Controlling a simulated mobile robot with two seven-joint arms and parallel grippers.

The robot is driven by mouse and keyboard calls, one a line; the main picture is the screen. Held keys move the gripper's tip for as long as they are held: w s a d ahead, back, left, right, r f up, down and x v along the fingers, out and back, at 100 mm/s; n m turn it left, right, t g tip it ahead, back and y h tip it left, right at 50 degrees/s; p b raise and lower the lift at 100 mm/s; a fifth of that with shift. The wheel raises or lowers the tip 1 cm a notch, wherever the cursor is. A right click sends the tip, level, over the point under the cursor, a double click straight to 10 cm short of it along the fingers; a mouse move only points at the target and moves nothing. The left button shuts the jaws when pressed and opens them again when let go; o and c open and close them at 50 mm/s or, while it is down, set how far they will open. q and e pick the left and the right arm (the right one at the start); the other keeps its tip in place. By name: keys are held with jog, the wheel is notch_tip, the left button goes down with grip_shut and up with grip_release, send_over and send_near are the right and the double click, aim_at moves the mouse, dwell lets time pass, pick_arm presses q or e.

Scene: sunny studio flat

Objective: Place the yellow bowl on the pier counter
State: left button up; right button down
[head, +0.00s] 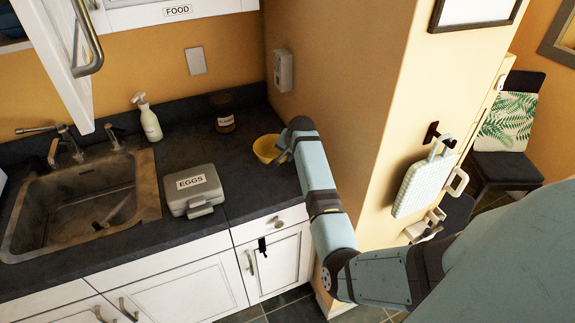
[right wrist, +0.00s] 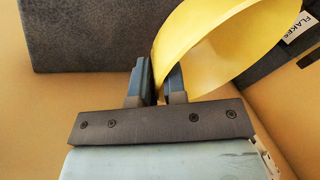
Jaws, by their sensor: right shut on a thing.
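The yellow bowl (head: 265,148) is at the right end of the dark counter (head: 237,178), close to the orange wall pier. My right gripper (head: 284,154) reaches it from the right, partly hidden behind my own arm. In the right wrist view the two fingers (right wrist: 160,82) are shut on the rim of the bowl (right wrist: 222,45), which looks tilted there. I cannot tell whether the bowl touches the counter or hangs a little above it. My left gripper is not in view.
A grey EGGS box (head: 193,190) and a dark brown jar (head: 222,113) stand left of the bowl. A soap bottle (head: 149,121) and a sink (head: 80,208) are further left. The orange pier (head: 345,110) rises just right. Counter between box and bowl is clear.

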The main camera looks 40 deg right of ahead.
notch_tip(320, 180, down, 6)
jog(key=shift+r, duration=0.1)
jog(key=c, duration=1.2)
grip_release()
jog(key=shift+o, duration=0.2)
jog(key=d+v, duration=0.1)
jog(key=v, duration=1.1)
jog(key=s+a+f+n+t+h, duration=0.1)
jog(key=s+a+f+n+t, duration=0.1)
jog(key=s+a+f+n, duration=0.5)
jog(key=s+a+f+n+t+y, duration=0.1)
jog(key=s+a+f+n, duration=0.3)
jog(key=s+a, duration=0.6)
jog(key=s+a+f+n+t+y, duration=0.2)
jog(key=s+a+f+n+y, duration=0.1)
jog(key=s+a, duration=0.7)
jog(key=s+f+n, duration=0.1)
jog(key=s, duration=0.2)
jog(key=shift+a+n+t+y, duration=0.3)
jog(key=shift+a+y, duration=0.1)
jog(key=shift+s, duration=0.15)
